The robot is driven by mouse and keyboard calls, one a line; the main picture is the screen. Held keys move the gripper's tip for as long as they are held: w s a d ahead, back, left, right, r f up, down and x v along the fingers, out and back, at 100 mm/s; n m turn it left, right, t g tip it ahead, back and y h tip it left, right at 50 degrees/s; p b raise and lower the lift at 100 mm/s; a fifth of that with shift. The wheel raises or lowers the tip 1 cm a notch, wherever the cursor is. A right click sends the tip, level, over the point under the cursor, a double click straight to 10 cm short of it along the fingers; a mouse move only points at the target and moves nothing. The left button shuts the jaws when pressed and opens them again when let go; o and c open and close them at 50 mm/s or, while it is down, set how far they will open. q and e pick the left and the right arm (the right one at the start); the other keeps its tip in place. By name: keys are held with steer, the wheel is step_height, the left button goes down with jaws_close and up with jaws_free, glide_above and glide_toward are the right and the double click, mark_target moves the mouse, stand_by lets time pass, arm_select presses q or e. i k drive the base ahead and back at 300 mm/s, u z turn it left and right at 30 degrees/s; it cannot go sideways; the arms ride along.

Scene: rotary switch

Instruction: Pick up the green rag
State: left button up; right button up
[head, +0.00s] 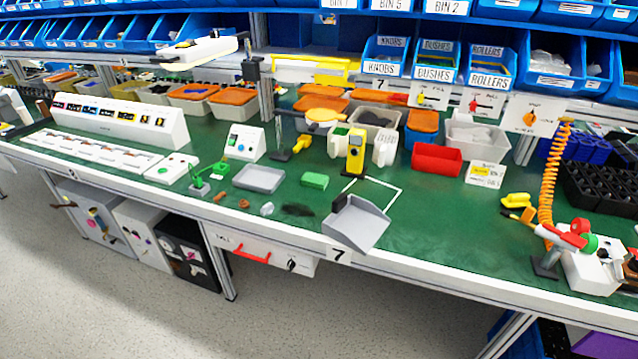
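A small green block-shaped thing (315,181), which looks like the folded green rag, lies flat on the green bench top (440,225) near the middle of the head view. It sits to the right of a grey tray (259,178) and apart from it. Nothing covers it. Neither of my grippers shows in the head view.
A grey dustpan (356,222) lies at the front edge, right of the rag. A dark patch (298,210) and small bits lie in front. A yellow device (355,152) stands behind, with a red bin (437,159) farther right. Bench between dustpan and orange coiled hose (546,190) is mostly clear.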

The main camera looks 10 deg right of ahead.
mark_target(312, 181)
steer(key=z, duration=0.65)
steer(key=i, duration=0.8)
steer(key=z, duration=0.65)
